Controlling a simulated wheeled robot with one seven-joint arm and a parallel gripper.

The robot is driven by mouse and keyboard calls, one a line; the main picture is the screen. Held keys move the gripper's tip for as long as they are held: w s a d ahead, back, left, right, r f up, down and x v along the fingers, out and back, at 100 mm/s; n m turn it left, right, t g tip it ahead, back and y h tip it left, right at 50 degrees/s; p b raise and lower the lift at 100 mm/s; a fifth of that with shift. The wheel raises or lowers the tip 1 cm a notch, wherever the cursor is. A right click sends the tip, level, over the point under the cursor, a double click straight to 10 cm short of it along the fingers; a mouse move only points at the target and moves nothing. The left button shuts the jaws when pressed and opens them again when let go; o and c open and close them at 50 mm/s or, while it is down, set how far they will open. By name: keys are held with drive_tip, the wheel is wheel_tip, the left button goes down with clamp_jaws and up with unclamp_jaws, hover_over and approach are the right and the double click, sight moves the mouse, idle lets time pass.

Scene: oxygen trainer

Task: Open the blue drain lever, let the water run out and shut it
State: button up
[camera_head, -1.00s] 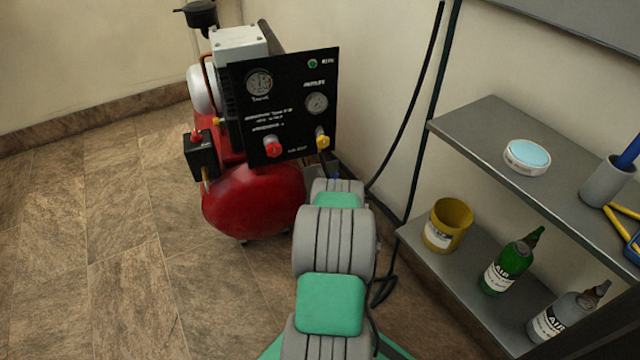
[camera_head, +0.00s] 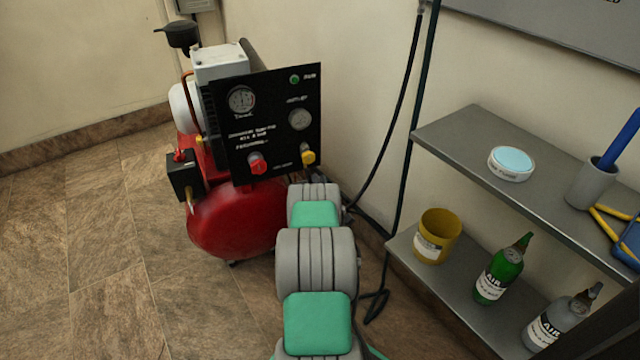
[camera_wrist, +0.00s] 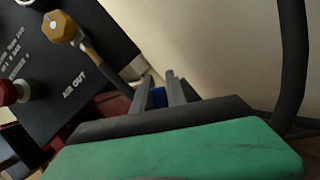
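The blue drain lever (camera_wrist: 158,96) shows in the wrist view as a small blue patch between the two grey fingers of my gripper (camera_wrist: 162,84). The fingers stand apart, and I cannot tell whether either touches the lever. The lever belongs near the red compressor tank (camera_head: 235,222), which stands on the floor in the head view. There my arm reaches to the tank's right side and hides the lever and my gripper. No water is visible.
A black gauge panel (camera_head: 270,125) with red and yellow knobs stands above the tank. The yellow knob (camera_wrist: 58,27) and a dark hose (camera_wrist: 291,60) are close to my gripper. A grey shelf (camera_head: 450,135) with bottles and a yellow cup (camera_head: 437,237) is at right. The left floor is clear.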

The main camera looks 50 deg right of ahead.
clamp_jaws()
drive_tip(key=shift+s+d+f+m, duration=0.1)
drive_tip(key=shift+m, duration=0.3)
drive_tip(key=f+m+g+p, duration=0.1)
drive_tip(key=m+g+p, duration=0.1)
drive_tip(key=m, duration=0.2)
drive_tip(key=s+d+f+m+g+p, duration=0.1)
drive_tip(key=f+m+p, duration=0.1)
drive_tip(key=m+p, duration=0.1)
drive_tip(key=d+f+m+g+p, duration=0.1)
drive_tip(key=m+g+p, duration=0.1)
drive_tip(key=m, duration=0.4)
drive_tip(key=shift+s+d+f+g+p, duration=0.15)
drive_tip(key=shift+s+f+g+p, duration=0.1)
drive_tip(key=shift+f+g+p, duration=0.05)
drive_tip(key=shift+f+m+y, duration=0.2)
drive_tip(key=shift+m+y, duration=0.1)
idle(0.4)
drive_tip(key=shift+o, duration=2.4)
unclamp_jaws()
drive_tip(key=shift+r, duration=0.1)
